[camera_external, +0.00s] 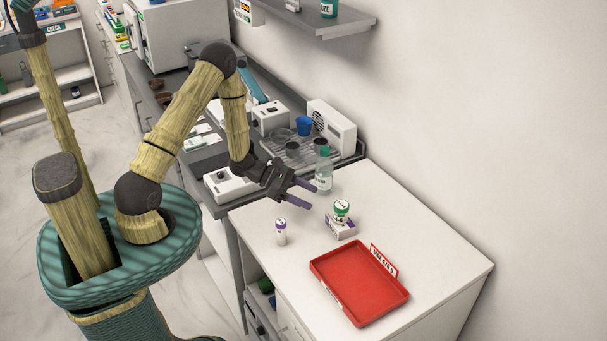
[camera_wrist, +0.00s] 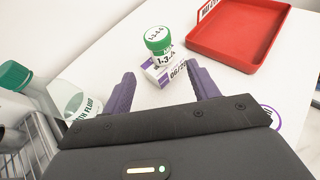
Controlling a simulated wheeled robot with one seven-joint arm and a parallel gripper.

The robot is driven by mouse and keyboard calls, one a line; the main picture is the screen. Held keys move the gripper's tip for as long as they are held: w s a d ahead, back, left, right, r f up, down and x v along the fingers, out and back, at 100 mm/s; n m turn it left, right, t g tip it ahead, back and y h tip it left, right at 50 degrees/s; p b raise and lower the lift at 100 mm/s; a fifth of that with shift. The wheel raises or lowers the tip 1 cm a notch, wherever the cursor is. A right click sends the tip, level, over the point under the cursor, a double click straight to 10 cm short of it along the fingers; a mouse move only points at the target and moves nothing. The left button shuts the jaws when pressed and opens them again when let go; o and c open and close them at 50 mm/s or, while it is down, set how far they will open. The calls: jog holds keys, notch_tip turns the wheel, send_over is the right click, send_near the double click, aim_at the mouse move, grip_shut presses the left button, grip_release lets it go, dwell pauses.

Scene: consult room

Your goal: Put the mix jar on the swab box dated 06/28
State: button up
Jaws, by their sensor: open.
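A small white jar with a green lid (camera_external: 341,208) stands upright on a small white and purple box (camera_external: 341,229) on the white counter. In the wrist view the jar (camera_wrist: 159,41) bears a label starting "1-3". The box (camera_wrist: 168,74) there shows a date that reads like 06/28, its last digit hard to make out. A white jar with a purple lid (camera_external: 281,231) stands apart to the left; I cannot read which jar is the mix jar. My gripper (camera_external: 309,196) is open and empty; in the wrist view its fingertips (camera_wrist: 162,82) are just short of the box.
A red tray (camera_external: 342,308) with a sign lies at the front right. A clear bottle with a green cap (camera_external: 324,174) stands close behind my gripper. A drain rack (camera_external: 292,150) is farther back. The counter's right side is clear.

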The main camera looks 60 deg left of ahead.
jog(key=s+d+r+m+g+y, duration=0.1)
jog(key=s+d+r+m+g, duration=0.2)
jog(key=s+m+g, duration=0.3)
jog(key=s+d+r+m+g, duration=0.3)
jog(key=s+m+g, duration=0.1)
jog(key=s+m, duration=0.4)
jog(key=s+a+r+m+t+y, duration=0.2)
jog(key=a+r+m+y, duration=0.5)
jog(key=m, duration=0.6)
jog(key=shift+a+r+t+y, duration=0.25)
jog(key=shift+a+t+y, duration=0.25)
jog(key=shift+a+y, duration=0.25)
